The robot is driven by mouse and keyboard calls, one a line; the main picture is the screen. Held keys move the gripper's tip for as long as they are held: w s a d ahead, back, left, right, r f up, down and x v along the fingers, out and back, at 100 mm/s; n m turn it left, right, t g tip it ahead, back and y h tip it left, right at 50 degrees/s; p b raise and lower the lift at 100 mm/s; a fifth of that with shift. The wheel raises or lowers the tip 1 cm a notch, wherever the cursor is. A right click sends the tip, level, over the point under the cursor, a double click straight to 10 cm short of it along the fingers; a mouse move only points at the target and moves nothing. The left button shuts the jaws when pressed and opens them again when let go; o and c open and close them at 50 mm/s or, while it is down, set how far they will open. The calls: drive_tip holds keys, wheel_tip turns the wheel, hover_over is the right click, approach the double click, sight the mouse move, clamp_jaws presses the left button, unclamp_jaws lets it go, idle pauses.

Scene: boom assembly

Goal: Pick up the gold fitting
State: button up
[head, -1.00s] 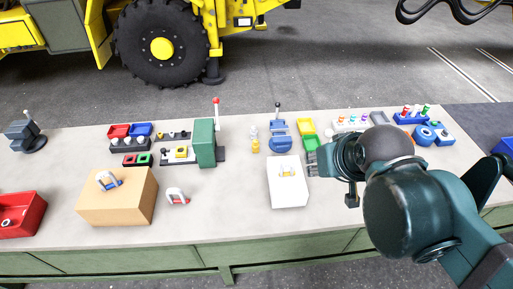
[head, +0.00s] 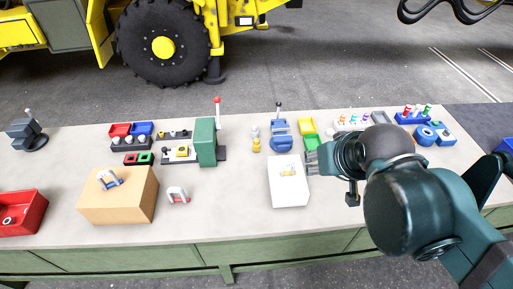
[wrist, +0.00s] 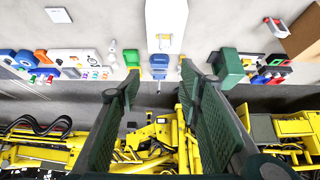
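The gold fitting (head: 256,146) stands upright on the bench, just left of the blue vise (head: 281,136) and in front of a grey fitting (head: 254,132). In the wrist view a small gold piece (wrist: 181,61) shows beside the blue vise (wrist: 159,62), partly hidden by a finger. My gripper (head: 312,160) is to the right of the gold fitting, beyond the white box, and apart from it. The wrist view shows my gripper (wrist: 160,73) with its two fingers wide apart and nothing between them.
A white box (head: 289,192) with a small clamp-like part on top stands in front of the fitting. A green press (head: 205,142) with a red-knobbed lever is to its left. Yellow and green bins (head: 310,142) lie right of the vise.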

drive_tip(key=w, duration=0.1)
drive_tip(key=m+g+h+b, duration=0.25)
drive_tip(key=m+b, duration=0.35)
drive_tip(key=b, duration=0.3)
hover_over(256, 146)
wheel_tip(256, 146, down, 30)
drive_tip(key=shift+s+a+f+g, duration=0.15)
drive_tip(key=shift+s+a+g, duration=0.1)
drive_tip(key=shift+a+g, duration=0.1)
drive_tip(key=shift+x, duration=1.25)
